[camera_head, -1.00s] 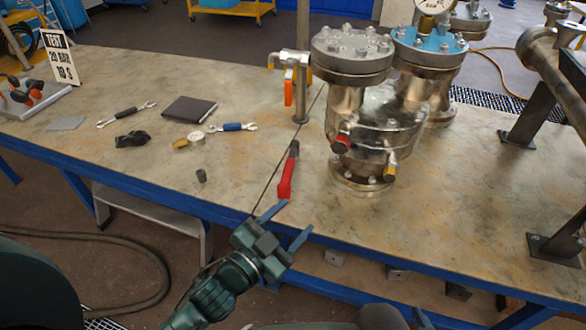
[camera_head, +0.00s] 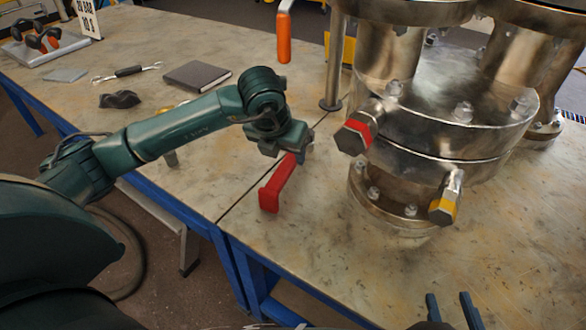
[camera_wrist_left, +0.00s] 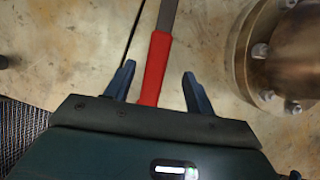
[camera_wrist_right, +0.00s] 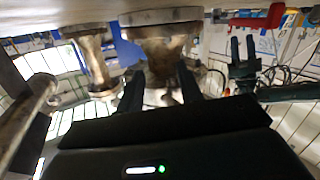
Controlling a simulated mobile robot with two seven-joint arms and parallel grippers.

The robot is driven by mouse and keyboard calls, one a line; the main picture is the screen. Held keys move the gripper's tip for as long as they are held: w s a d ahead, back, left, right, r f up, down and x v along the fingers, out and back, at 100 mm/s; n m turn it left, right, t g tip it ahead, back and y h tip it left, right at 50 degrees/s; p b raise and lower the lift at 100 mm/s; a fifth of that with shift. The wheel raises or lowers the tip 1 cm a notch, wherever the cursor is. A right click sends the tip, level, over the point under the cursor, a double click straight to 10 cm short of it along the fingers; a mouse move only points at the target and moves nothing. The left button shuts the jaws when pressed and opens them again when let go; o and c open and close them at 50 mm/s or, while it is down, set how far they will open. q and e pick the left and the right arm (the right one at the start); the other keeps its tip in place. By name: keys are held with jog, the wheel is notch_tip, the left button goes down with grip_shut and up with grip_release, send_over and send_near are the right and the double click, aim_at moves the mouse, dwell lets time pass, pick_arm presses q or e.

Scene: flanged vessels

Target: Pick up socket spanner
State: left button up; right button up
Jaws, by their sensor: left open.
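A red-handled tool with a grey shaft, which I take for the socket spanner (camera_head: 276,188), lies on the table left of the flanged vessel. My left gripper (camera_head: 290,148) is over its far part in the head view. In the left wrist view, the red handle (camera_wrist_left: 156,62) runs between the two spread fingers of my left gripper (camera_wrist_left: 160,82), with no visible contact. The handle's near end is hidden by the gripper body. My right gripper (camera_head: 452,306) is at the front edge, its fingers apart and empty. They also show apart in the right wrist view (camera_wrist_right: 160,88).
The flanged vessel (camera_head: 440,130) stands close right of the tool, with red-capped and yellow-capped fittings sticking out. A steel post (camera_head: 335,70) stands behind. A black-handled spanner (camera_head: 128,72), a dark notebook (camera_head: 197,76) and a black object (camera_head: 120,99) lie left. The front right tabletop is clear.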

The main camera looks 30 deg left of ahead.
aim_at(288, 161)
pick_arm(q)
jog(key=b+x, duration=0.1)
jog(key=x, duration=0.5)
jog(key=shift+w+a, duration=0.1)
jog(key=shift+a, duration=0.1)
pick_arm(e)
jog(key=shift+a+r+n+t+y, duration=0.1)
jog(key=shift+a+n+t+y, duration=0.25)
jog(key=shift+t, duration=0.25)
pick_arm(q)
jog(key=shift+c, duration=0.3)
jog(key=c, duration=1)
jog(key=shift+r, duration=0.1)
jog(key=shift+c, duration=0.5)
jog(key=shift+r, duration=0.1)
